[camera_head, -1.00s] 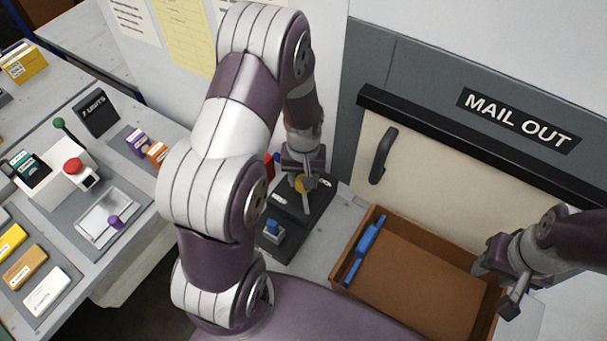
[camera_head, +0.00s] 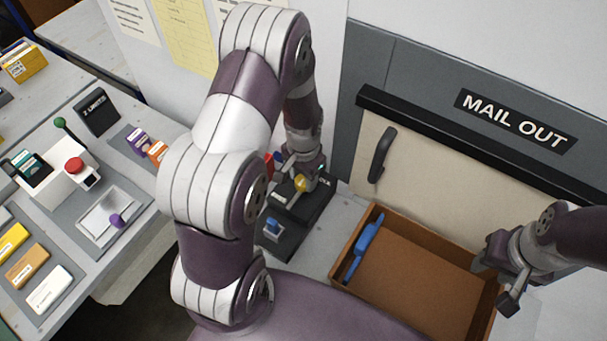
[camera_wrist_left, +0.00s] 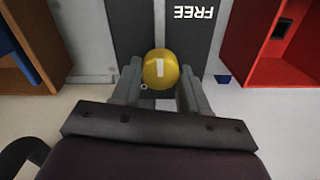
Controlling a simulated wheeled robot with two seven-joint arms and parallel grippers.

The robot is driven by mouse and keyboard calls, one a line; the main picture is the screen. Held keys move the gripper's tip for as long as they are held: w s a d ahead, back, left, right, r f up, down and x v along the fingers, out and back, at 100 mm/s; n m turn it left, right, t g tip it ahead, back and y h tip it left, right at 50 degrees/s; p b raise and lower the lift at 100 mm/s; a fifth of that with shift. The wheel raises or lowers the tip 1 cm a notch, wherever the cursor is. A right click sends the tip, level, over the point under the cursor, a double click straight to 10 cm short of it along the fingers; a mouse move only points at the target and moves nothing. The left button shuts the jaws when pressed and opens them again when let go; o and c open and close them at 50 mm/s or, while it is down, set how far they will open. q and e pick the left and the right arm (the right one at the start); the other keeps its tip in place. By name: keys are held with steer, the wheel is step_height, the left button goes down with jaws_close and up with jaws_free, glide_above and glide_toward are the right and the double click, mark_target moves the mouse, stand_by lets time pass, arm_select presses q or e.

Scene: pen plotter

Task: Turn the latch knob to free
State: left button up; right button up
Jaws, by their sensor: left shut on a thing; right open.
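The round yellow latch knob (camera_head: 300,183) sits on a dark panel (camera_head: 308,212) beside the wall. In the left wrist view the knob (camera_wrist_left: 160,68) carries a short white mark, roughly upright in the picture. The word FREE (camera_wrist_left: 193,12) is printed upside down there, beyond the knob and slightly right. My left gripper (camera_head: 299,178) is shut on the knob, one finger on each side, and partly hides the panel in the head view. My right gripper (camera_head: 493,285) is open and empty at the right edge of the brown tray.
The brown tray (camera_head: 448,322) holds a blue object (camera_head: 364,246). Behind it is a cream panel with a black handle (camera_head: 381,155) under a MAIL OUT sign (camera_head: 515,119). A blue button (camera_head: 273,229) sits in front of the knob. A control desk (camera_head: 148,220) stands at left.

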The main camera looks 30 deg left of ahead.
mark_target(303, 180)
arm_select(q)
steer(key=shift+w+r, duration=0.1)
stand_by(0.4)
steer(key=o, duration=1.1)
steer(key=shift+c, duration=0.2)
step_height(303, 180, up, 13)
steer(key=b, duration=0.2)
steer(key=shift+f, duration=0.2)
steer(key=s+d+f+n+t+b, duration=0.1)
steer(key=s+d+f+n, duration=0.1)
steer(key=s+d, duration=0.3)
steer(key=s, duration=0.4)
steer(key=shift+n, duration=0.4)
